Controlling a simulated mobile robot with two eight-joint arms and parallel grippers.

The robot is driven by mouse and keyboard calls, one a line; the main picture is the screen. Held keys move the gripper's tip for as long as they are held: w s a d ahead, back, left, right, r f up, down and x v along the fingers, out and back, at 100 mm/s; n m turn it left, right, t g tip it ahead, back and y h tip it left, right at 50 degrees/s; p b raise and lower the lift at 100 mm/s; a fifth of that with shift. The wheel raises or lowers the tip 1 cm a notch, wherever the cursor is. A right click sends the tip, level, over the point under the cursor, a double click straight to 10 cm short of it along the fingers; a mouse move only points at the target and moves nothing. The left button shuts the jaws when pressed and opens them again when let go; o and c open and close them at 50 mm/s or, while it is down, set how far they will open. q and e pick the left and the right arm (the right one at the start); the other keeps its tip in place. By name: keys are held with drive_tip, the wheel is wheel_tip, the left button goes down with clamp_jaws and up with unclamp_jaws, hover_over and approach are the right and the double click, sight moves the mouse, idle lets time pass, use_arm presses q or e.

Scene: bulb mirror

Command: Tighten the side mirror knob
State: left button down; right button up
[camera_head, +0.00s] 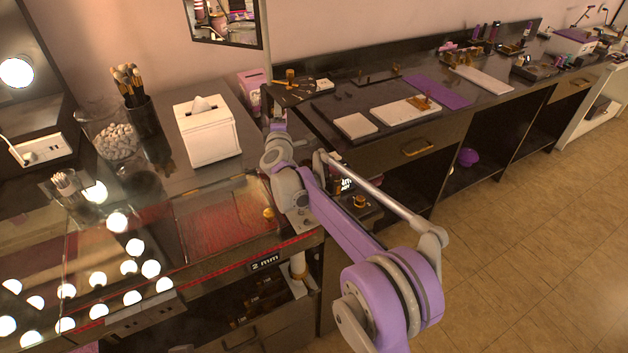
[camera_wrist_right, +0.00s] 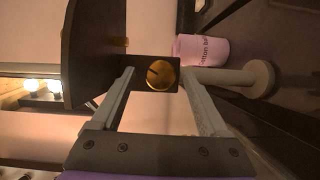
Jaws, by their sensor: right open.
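In the right wrist view a round gold knob (camera_wrist_right: 161,75) with a dark slot in its face sits on a small dark bracket (camera_wrist_right: 143,66). The bracket joins a large dark panel (camera_wrist_right: 95,45), seemingly the side mirror's back. My right gripper (camera_wrist_right: 157,72) is open, with one fingertip to each side of the knob. A gap shows on the left; whether the right fingertip touches is unclear. In the head view the right gripper (camera_head: 272,105) is small and partly hidden at the back of the counter, and I cannot make out this knob there. My left gripper is not in view.
A pink container (camera_wrist_right: 203,50) stands close to the right finger. In the head view a white tissue box (camera_head: 208,135), a brush cup (camera_head: 143,117) and a glass jar (camera_head: 113,140) stand left of my arm. A dark tray (camera_head: 335,102) lies to the right.

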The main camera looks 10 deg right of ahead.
drive_tip(key=s+r+m+g+y+p, duration=0.1)
drive_tip(key=s+r+y, duration=0.15)
drive_tip(key=s, duration=0.65)
drive_tip(key=s+r+m+g+y+p, duration=0.1)
drive_tip(key=s+r+y, duration=0.15)
drive_tip(key=s, duration=0.75)
drive_tip(key=s+d+f+m+g+p, duration=0.1)
drive_tip(key=s+m, duration=0.1)
drive_tip(key=s, duration=0.3)
drive_tip(key=s+d+m+g+p, duration=0.1)
drive_tip(key=s+g, duration=0.1)
drive_tip(key=s, duration=0.3)
drive_tip(key=s+d+f+m+g+p, duration=0.1)
drive_tip(key=s+d+m+p, duration=0.1)
drive_tip(key=s, duration=0.3)
drive_tip(key=shift+f+m+g, duration=0.3)
drive_tip(key=shift+g, duration=0.1)
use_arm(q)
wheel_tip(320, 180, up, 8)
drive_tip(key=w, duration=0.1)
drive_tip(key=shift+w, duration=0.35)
use_arm(e)
drive_tip(key=shift+s+d+f, duration=0.1)
drive_tip(key=shift+s+f, duration=0.05)
drive_tip(key=shift+s, duration=0.1)
